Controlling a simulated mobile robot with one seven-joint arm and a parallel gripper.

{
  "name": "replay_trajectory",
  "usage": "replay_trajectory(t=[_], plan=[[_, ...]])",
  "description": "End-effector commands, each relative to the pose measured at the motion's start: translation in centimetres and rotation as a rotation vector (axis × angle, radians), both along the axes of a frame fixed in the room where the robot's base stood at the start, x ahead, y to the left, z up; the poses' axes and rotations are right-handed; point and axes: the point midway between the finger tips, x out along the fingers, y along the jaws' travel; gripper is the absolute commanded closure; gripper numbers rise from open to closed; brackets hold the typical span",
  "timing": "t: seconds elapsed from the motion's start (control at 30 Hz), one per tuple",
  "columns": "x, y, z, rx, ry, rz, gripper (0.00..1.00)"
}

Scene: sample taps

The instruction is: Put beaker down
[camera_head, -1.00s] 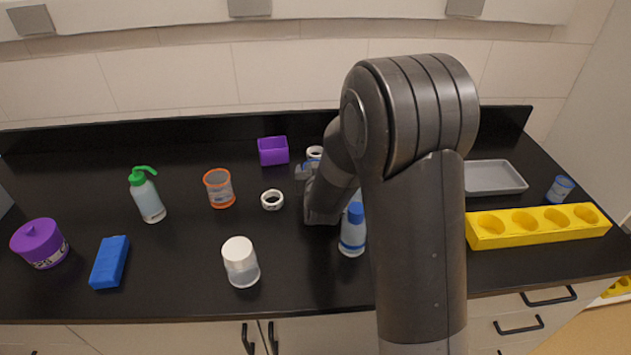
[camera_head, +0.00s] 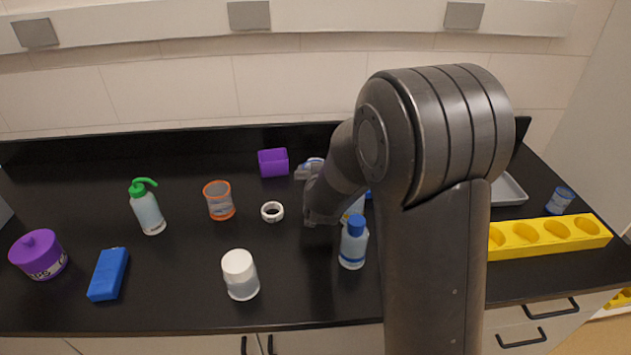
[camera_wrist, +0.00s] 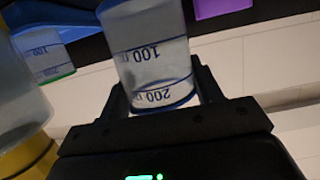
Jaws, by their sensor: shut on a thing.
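My gripper (camera_wrist: 160,84) is shut on a clear beaker (camera_wrist: 152,50) with blue lines and 100 and 200 marks, its body between the two fingers in the wrist view. In the head view a small part of the beaker (camera_head: 314,163), blue and white, shows beyond the gripper (camera_head: 306,173), near the back of the black counter. My arm hides most of it. I cannot tell whether its base touches the counter.
An orange-rimmed beaker (camera_head: 219,201), a white ring (camera_head: 272,212) and a purple box (camera_head: 273,163) stand left of the gripper. A blue-capped bottle (camera_head: 353,246) is in front. A white-lidded jar (camera_head: 240,276) stands front left. A yellow rack (camera_head: 549,237) is at right.

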Motion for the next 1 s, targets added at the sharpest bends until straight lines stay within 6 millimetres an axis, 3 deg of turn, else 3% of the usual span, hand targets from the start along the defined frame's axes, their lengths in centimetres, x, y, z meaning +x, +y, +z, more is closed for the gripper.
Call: replay_trajectory(t=[0.1,0.47,0.73,1.0], plan=[[0.0,0.0,2.5,0.002,-0.006,-0.001,0.63],[0.0,0.0,7.8,0.001,-0.005,0.001,0.63],[0.0,0.0,13.5,0.004,-0.005,0.001,0.63],[2.5,-5.3,14.6,-0.001,-0.001,-0.027,0.63]])
